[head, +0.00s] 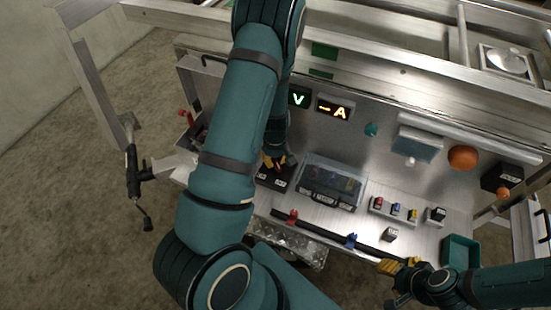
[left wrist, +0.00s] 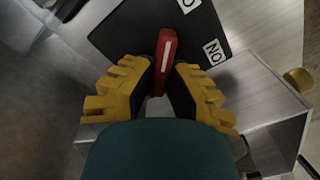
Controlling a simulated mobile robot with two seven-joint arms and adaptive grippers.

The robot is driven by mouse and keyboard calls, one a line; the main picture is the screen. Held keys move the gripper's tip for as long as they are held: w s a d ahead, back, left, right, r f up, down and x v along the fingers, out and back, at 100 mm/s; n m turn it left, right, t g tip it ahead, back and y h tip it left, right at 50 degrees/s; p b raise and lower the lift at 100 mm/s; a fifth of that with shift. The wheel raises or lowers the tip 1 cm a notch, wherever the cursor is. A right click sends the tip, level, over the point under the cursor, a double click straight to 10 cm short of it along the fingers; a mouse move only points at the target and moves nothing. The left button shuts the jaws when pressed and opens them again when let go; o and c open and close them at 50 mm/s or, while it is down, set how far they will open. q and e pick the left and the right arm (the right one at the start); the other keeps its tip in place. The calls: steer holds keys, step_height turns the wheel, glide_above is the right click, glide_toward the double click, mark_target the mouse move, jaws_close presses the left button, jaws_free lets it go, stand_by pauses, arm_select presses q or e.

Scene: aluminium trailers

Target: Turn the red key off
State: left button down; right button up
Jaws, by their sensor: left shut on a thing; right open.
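The red key (left wrist: 165,62) with a white line stands on a black panel (left wrist: 125,22) in the left wrist view. It runs nearly up and down the picture, its upper end toward a white label (left wrist: 187,5) cut off by the frame. A second label, reading ON upside down (left wrist: 215,52), lies to its right. My left gripper (left wrist: 160,84) is shut on the red key, a finger on each side. In the head view, my left gripper (head: 278,162) is at the black switch box (head: 273,181). My right gripper (head: 402,268) is open at the lower right, away from the key.
A clear-lidded case (head: 331,183) stands right of the switch box. A black bar with red and blue clips (head: 325,229) lies along the front. Small coloured switches (head: 394,210), an orange ball (head: 462,157) and a green bin (head: 460,251) are further right.

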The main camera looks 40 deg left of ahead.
mark_target(275, 159)
arm_select(q)
steer(key=shift+s, duration=0.1)
stand_by(0.3)
steer(key=c, duration=1)
jaws_free()
step_height(275, 159, up, 12)
